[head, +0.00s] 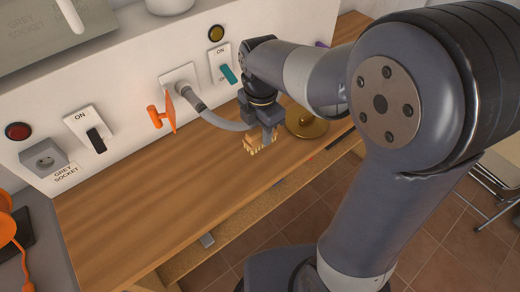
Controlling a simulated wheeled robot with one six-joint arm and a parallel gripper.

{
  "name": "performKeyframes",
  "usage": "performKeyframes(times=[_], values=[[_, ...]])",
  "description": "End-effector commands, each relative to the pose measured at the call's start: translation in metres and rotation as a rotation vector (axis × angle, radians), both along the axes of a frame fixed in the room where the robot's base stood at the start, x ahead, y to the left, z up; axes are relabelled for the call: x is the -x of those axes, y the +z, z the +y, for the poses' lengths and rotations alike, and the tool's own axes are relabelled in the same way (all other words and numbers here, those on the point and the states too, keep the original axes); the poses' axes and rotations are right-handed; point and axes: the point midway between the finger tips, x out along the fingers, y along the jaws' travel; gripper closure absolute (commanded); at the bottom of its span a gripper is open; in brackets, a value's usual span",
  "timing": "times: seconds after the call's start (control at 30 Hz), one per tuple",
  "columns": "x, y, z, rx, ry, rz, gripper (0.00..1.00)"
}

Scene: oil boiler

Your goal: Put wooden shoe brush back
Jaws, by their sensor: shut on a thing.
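My gripper (266,137) is right of the middle in the head view, over the front part of the wooden counter (150,190). It points down and is shut on a small light-wood piece, the wooden shoe brush (252,147). Only part of the brush shows below the fingers. I cannot tell whether the brush touches the counter. A round brass-coloured dish or base (308,125) is just right of the gripper, partly hidden by my arm.
On the wall behind are a grey socket (43,158), a black-lever switch (93,137), an orange handle (158,115), a plugged grey cable (215,118) and a teal-lever switch (226,72). The counter's left half is clear. Tiled floor (290,225) lies below its front edge.

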Motion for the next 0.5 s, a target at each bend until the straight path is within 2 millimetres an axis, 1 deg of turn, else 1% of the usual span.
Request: performKeyframes(times=[0.03,0.1,0.27,0.5], values=[[0.001,-0.011,0.0,0.002,-0.001,0.006,0.82],[0.001,-0.023,0.0,0.001,-0.002,0.005,0.82],[0.0,-0.038,0.0,0.0,-0.003,0.002,0.82],[0.0,-0.07,0.0,0.001,-0.004,0.003,0.82]])
